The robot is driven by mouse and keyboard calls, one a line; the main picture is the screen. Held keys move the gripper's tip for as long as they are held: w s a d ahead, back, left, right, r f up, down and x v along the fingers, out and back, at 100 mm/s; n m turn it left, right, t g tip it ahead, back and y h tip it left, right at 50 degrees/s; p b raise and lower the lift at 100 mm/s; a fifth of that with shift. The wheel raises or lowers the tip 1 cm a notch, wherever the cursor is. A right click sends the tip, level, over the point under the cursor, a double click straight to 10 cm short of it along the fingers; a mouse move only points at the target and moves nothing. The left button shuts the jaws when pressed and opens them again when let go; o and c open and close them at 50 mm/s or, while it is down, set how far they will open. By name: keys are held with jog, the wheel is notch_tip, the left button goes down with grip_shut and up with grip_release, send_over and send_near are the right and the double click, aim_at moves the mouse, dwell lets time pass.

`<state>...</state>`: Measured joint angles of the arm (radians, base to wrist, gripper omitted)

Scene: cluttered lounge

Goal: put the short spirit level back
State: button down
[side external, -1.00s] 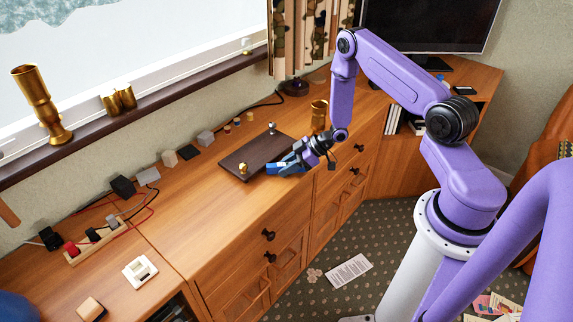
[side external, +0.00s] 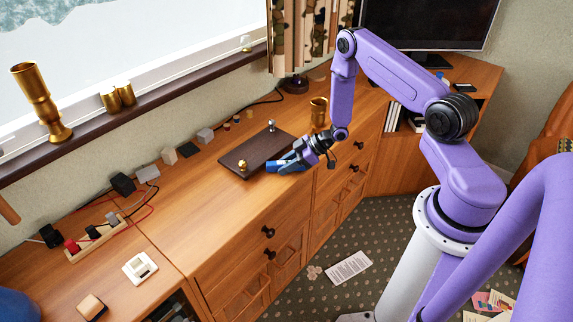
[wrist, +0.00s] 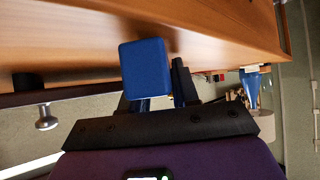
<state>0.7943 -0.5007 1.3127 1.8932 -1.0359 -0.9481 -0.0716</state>
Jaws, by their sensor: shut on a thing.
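A blue block-like thing, which I take for the short spirit level (side external: 274,168), is at my gripper (side external: 286,163), by the front edge of the wooden counter. In the wrist view the blue level (wrist: 146,68) shows its square end, and my gripper (wrist: 165,88) is shut on it, with one dark finger visible at its right. A dark flat board (side external: 256,150) with a brass knob and a silver knob lies just beside the level; whether they touch is hard to tell. In the wrist view a silver knob (wrist: 46,118) shows at the left.
The wooden counter (side external: 200,215) is clear left of the board. Small grey and black blocks (side external: 188,150) line the wall side. A brass cup (side external: 318,112) stands behind my gripper. A power strip (side external: 92,240) with red cables lies at the left. Drawer knobs (side external: 268,232) stick out below the edge.

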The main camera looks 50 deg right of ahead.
jog(key=shift+s+a+f, duration=0.1)
jog(key=shift+a+f, duration=0.15)
jog(key=shift+f, duration=0.55)
jog(key=c, duration=0.8)
grip_release()
jog(key=shift+o, duration=0.2)
jog(key=v, duration=0.3)
jog(key=w+v, duration=0.1)
jog(key=v, duration=0.5)
jog(key=shift+w+d+r, duration=0.2)
jog(key=shift+d+r, duration=0.05)
jog(key=shift+r, duration=0.1)
jog(key=shift+w+a+r, duration=0.15)
jog(key=shift+r, duration=0.15)
jog(key=a+r+n+g+h, duration=0.2)
jog(key=a+r+h, duration=0.3)
jog(key=a+r, duration=0.5)
jog(key=s+a+r+g+h, duration=0.1)
jog(key=s+a+r, duration=0.6)
jog(key=s+r, duration=0.1)
jog(key=s+r+g, duration=0.2)
jog(key=s+r, duration=0.1)
jog(key=s, duration=0.7)
jog(key=s+r+n+g+h, duration=0.1)
jog(key=s+r+g, duration=0.1)
jog(key=s, duration=0.9)
jog(key=shift+r+n, duration=0.3)
jog(key=shift+r, duration=0.25)
